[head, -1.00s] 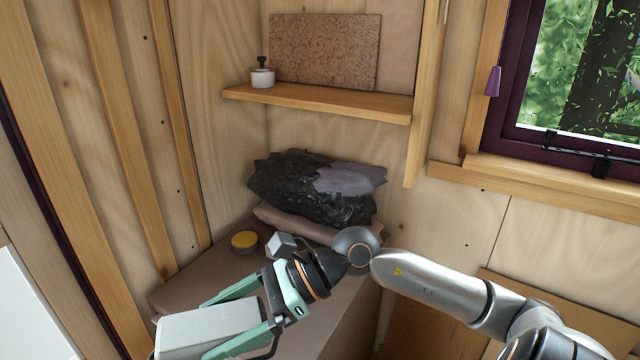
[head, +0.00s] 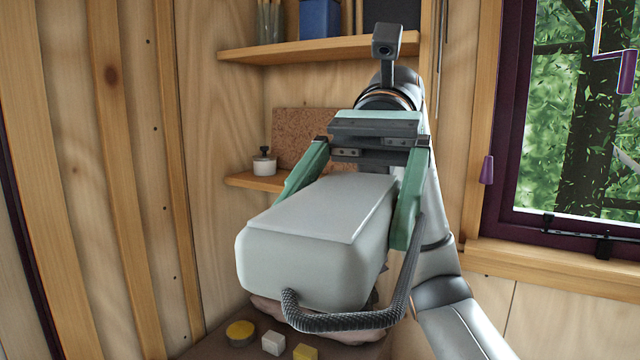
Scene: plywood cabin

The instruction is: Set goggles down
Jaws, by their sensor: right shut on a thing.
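The goggles (head: 310,235) are a pale grey, boxy shape with rounded edges and a dark ribbed strap or hose (head: 345,320) looping at the lower right. They fill the middle of the head view, held up in front of the shelves. My right gripper (head: 342,218) is shut on them, with one green finger along each side. The arm comes down behind at the right. My left gripper is out of view.
Below, the brown bench top (head: 215,348) holds a round yellow-topped tin (head: 240,331), a white cube (head: 273,343) and a yellow block (head: 305,352). The goggles hide most of the low shelf (head: 250,181), which holds a small white pot (head: 264,165). An upper shelf (head: 285,50) holds a blue box (head: 320,18).

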